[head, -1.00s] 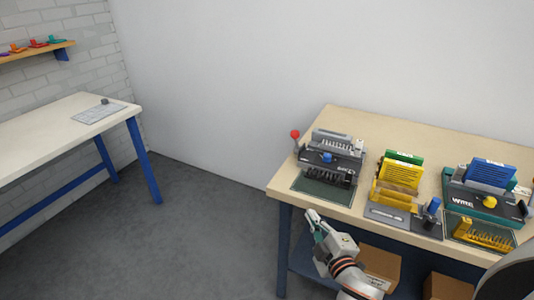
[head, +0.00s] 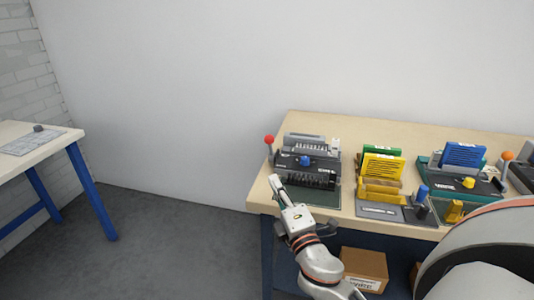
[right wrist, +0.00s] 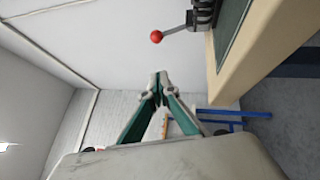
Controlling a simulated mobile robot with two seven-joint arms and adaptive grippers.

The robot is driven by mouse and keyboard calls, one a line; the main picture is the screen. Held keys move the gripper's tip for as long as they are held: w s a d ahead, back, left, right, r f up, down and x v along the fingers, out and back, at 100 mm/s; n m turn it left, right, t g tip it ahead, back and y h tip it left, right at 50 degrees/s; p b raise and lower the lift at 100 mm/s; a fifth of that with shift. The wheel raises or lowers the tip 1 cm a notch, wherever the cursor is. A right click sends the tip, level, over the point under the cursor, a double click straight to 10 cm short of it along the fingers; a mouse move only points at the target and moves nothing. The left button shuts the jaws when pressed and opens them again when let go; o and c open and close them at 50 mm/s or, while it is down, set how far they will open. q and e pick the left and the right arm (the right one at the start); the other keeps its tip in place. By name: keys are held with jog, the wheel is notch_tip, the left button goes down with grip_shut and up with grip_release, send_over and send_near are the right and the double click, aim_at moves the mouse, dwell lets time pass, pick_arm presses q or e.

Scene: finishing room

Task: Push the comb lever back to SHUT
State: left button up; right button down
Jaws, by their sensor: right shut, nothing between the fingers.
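A lever with a red ball knob (head: 269,140) stands upright at the left side of a dark grey comb binding machine (head: 310,162), near the left end of the bench. In the right wrist view the red knob (right wrist: 157,36) is at the end of a thin rod, beyond the fingers and apart from them. My right gripper (head: 275,181) is shut and empty, in front of the bench's left corner, below the lever in the picture. Its closed fingertips (right wrist: 159,77) also show in the right wrist view. My left gripper is not in view.
The bench (head: 470,138) also holds a yellow-and-grey machine (head: 382,190) and a teal machine (head: 462,180). A lever with an orange knob (head: 508,156) stands at the right. Cardboard boxes (head: 364,265) lie below. Floor left of the bench is clear.

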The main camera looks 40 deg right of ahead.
aim_at(271, 149)
jog(key=d+p+x, duration=0.1)
jog(key=d+x, duration=0.1)
jog(key=x, duration=1)
jog(key=shift+d+r+p, duration=0.2)
jog(key=shift+d+p, duration=0.15)
jog(key=shift+d, duration=0.05)
